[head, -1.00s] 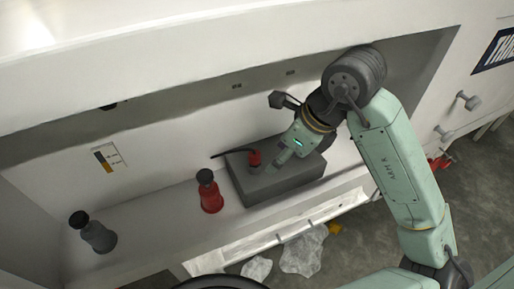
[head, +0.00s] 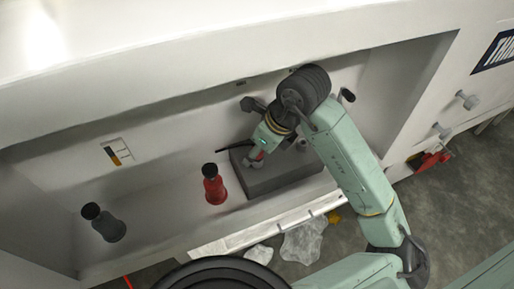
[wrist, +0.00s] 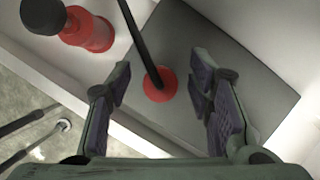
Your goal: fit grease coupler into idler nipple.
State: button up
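The grease coupler (wrist: 168,82) is a round red piece with a black hose (wrist: 139,38) running from it. It stands on a dark grey block (wrist: 190,35) and shows between my fingers in the wrist view. In the head view a bit of the red coupler (head: 260,156) shows beside my gripper (head: 255,162), over the left part of the block (head: 285,182). My gripper (wrist: 161,85) is open, with a finger on each side of the coupler and visible gaps. A small grey fitting (head: 302,145) is at the block's back edge; I cannot tell if it is the idler nipple.
A red bottle (head: 215,190) with a black top stands left of the block, also in the wrist view (wrist: 92,34). A grey bottle (head: 106,226) stands farther left. The white recess wall (head: 180,120) rises behind. Clear plastic (head: 303,240) lies below the ledge.

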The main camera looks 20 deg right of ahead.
grip_shut()
dwell(0.4)
jog(key=shift+r, duration=0.55)
dwell(0.4)
jog(key=shift+r, duration=1.85)
jog(key=shift+r, duration=0.1)
